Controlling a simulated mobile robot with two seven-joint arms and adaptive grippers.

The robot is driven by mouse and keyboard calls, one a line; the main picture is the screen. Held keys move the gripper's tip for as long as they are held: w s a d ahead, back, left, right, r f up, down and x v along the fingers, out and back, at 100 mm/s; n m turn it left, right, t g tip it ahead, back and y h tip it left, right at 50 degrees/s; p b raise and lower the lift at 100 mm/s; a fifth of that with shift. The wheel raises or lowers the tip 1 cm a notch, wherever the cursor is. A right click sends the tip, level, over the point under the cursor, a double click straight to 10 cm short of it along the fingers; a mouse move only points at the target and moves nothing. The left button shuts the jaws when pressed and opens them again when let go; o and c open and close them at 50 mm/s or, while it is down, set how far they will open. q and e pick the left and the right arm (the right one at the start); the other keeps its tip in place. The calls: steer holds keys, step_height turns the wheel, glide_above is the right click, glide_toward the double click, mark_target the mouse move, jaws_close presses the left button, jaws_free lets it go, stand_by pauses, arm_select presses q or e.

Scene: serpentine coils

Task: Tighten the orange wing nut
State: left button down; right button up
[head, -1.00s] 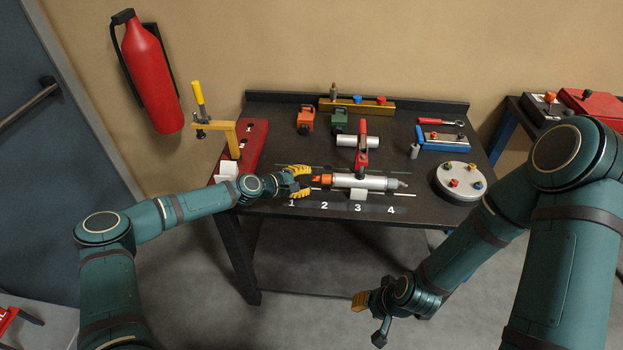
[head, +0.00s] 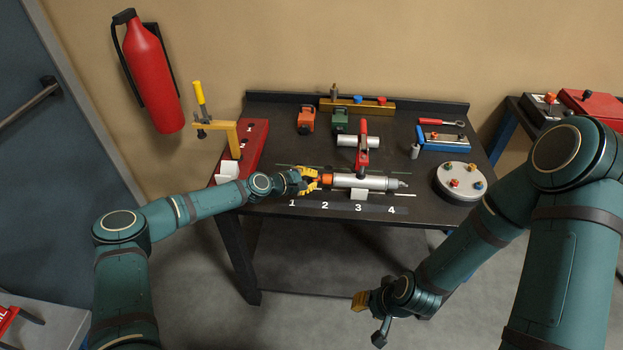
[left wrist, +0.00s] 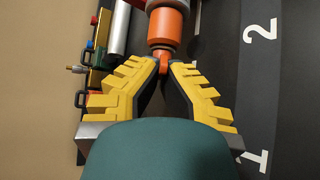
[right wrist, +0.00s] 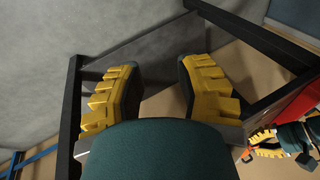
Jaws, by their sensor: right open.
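The orange wing nut (head: 325,178) is at the left end of a silver cylinder (head: 350,181) lying on the bench. In the left wrist view, the nut (left wrist: 164,30) is at top centre, its narrow tab between my yellow fingertips. My left gripper (head: 314,179) reaches in from the left. In the left wrist view, its fingertips (left wrist: 165,66) are close together and closed on the tab; the fingers hide part of the nut in the head view. My right gripper (head: 359,301) is open and empty, low in front of the bench; its spread fingers (right wrist: 159,65) show in the right wrist view.
A red-handled clamp (head: 362,150) stands over the cylinder. A yellow-handled tool on a stand (head: 230,135) is at the back left. A round plate with knobs (head: 459,196) sits at the right. Numbers mark the bench's (head: 290,221) front strip.

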arm_select(q)
steer(key=shift+d, duration=0.15)
steer(key=shift+f+b, duration=0.1)
steer(key=shift+b, duration=0.2)
steer(key=m+t+b, duration=0.1)
steer(key=b, duration=0.3)
steer(key=h+b, duration=0.1)
steer(key=b, duration=0.3)
steer(key=shift+f+m+t+b, duration=0.2)
steer(key=shift+m+t+b, duration=0.1)
steer(key=shift+m+t, duration=0.1)
steer(key=m+t+h+b, duration=0.1)
steer(key=b, duration=0.4)
steer(key=shift+s+d, duration=0.1)
steer(key=shift+d, duration=0.05)
steer(key=shift+r+m+t+b, duration=0.1)
steer(key=shift+m+t+b, duration=0.2)
steer(key=shift+b, duration=0.2)
steer(key=shift+r, duration=0.1)
arm_select(e)
step_height(320, 180, down, 16)
steer(key=shift+s+r, duration=0.25)
steer(key=shift+s, duration=0.15)
steer(key=shift+a, duration=0.1)
